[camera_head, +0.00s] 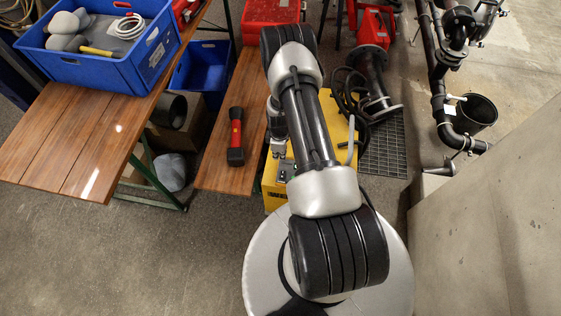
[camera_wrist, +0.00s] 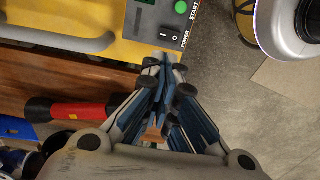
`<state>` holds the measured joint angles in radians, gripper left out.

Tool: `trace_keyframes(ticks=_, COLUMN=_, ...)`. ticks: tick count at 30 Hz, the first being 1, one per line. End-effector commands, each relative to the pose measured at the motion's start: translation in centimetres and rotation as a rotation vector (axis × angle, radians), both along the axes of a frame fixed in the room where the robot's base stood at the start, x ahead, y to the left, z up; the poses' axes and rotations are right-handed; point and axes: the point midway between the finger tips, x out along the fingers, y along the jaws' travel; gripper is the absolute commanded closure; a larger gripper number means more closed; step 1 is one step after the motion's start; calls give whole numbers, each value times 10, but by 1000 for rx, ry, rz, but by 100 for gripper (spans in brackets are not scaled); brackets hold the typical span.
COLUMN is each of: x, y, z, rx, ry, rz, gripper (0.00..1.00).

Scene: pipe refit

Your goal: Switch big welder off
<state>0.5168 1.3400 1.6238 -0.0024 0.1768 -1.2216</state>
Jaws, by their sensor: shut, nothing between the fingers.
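The big welder is a yellow machine (camera_head: 272,190), partly hidden under my arm in the head view. In the wrist view its yellow body (camera_wrist: 75,45) fills the top left, with a dark control panel (camera_wrist: 150,25). The panel carries a black power switch (camera_wrist: 170,32) marked I and O, with POWER printed beside it. A green START button (camera_wrist: 181,8) sits above the switch. My gripper (camera_wrist: 163,62) is shut and empty, its tips just below the switch in the picture. I cannot tell whether they touch the panel or which way the switch is set.
A red and black flashlight (camera_head: 236,137) lies on the wooden bench (camera_head: 212,178) left of the welder. A blue crate (camera_head: 110,68) of items stands on a table at the upper left. Black pipes (camera_head: 437,90) and a concrete wall (camera_head: 480,220) are on the right. Floor at lower left is clear.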

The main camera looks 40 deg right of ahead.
Motion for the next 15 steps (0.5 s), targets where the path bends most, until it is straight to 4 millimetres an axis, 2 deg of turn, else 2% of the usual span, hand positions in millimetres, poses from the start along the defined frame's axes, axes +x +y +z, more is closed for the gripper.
trace_keyframes(ticks=1, x=1, y=-1, z=9, rx=-1, ry=-1, rz=-1, gripper=100)
trace_keyframes(ticks=6, x=1, y=-2, z=21, rx=1, ry=1, rz=-1, gripper=100)
trace_keyframes(ticks=15, x=1, y=-3, z=23, rx=0, ry=1, rz=-1, gripper=100)
